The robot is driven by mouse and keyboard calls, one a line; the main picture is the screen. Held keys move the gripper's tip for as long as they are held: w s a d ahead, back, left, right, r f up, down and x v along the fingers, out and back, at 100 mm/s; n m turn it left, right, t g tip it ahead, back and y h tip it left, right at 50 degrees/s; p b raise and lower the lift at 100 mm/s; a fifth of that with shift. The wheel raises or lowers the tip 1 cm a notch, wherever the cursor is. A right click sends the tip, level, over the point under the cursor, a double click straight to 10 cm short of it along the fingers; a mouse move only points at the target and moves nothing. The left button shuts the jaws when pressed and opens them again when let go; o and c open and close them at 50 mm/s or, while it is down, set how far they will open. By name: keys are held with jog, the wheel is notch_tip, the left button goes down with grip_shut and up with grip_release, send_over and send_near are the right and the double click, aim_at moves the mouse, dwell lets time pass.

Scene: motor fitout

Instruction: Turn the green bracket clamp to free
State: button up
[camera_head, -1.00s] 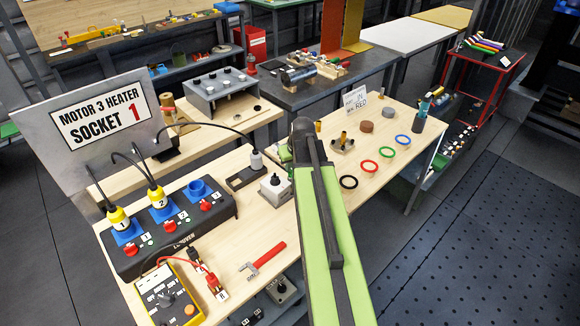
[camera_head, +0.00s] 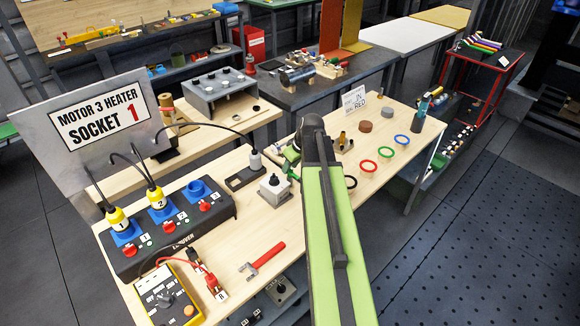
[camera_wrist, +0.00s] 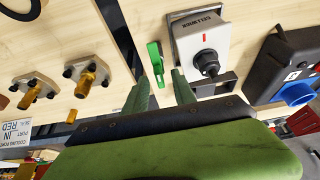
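The green clamp lever (camera_wrist: 155,62) lies beside a grey switch box in the wrist view. Its lower end is between the two green fingertips of my gripper (camera_wrist: 162,84), with a visible gap on the right side. The fingers look open, and I see no grip on the lever. In the head view, a small green part (camera_head: 293,174) shows just right of the switch box; I cannot tell for sure whether it is the lever or a fingertip. My arm hides most of that spot.
The grey switch box (camera_wrist: 203,42) with a black knob stands close to the right finger. The black socket block (camera_wrist: 290,70) is further right. Brass fittings (camera_wrist: 88,78) stand to the left. On the bench lie coloured rings (camera_head: 369,166) and a red-handled tool (camera_head: 262,258).

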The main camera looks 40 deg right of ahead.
jog(key=shift+r, duration=0.1)
jog(key=p+v, duration=1.6)
jog(key=v, duration=0.1)
jog(key=shift+s, duration=0.1)
